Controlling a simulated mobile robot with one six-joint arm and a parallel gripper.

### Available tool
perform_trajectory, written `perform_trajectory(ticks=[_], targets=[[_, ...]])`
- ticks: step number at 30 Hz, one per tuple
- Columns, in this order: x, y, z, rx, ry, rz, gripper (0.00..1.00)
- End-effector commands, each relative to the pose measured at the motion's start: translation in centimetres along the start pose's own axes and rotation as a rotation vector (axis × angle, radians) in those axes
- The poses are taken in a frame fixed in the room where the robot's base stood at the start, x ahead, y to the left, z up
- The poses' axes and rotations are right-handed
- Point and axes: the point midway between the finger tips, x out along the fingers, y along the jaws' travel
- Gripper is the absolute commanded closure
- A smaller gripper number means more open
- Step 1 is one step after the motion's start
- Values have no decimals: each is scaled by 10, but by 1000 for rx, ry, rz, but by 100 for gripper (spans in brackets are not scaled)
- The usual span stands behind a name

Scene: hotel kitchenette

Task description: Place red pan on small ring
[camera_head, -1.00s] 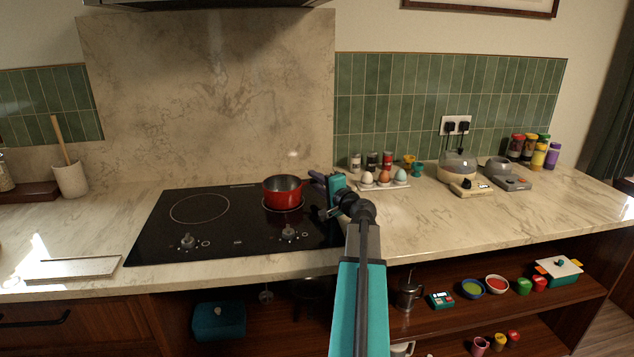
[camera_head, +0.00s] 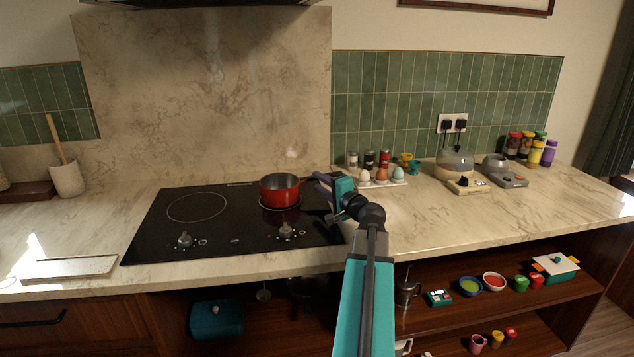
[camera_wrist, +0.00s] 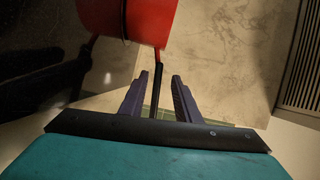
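The red pan (camera_head: 279,191) stands upright on the black cooktop, on the small ring (camera_head: 262,207) at the right rear. The ring's pale outline shows around the pan's base, and the pan hides the rest. My gripper (camera_head: 318,179) is at the pan's right, on its handle side. In the wrist view, the red pan (camera_wrist: 125,18) is at the top and its dark handle (camera_wrist: 158,72) runs down between the fingers. My gripper (camera_wrist: 163,80) is open, with a visible gap on each side of the handle.
A large ring (camera_head: 197,207) on the cooktop's left is empty. Two knobs (camera_head: 185,240) stand at the cooktop's front. An egg holder (camera_head: 383,181) and spice jars (camera_head: 369,159) stand behind and right of my gripper.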

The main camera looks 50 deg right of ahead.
Motion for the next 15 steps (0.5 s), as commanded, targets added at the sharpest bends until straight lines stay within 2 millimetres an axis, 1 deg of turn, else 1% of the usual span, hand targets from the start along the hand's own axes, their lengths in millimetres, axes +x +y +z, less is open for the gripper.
perform_trajectory(ticks=[1, 9, 15], targets=[[-9, 1, 1, 0, 1, 0, 70], [-43, 1, 1, 1, 2, 0, 70], [-64, 0, 0, 1, 1, 0, 70]])
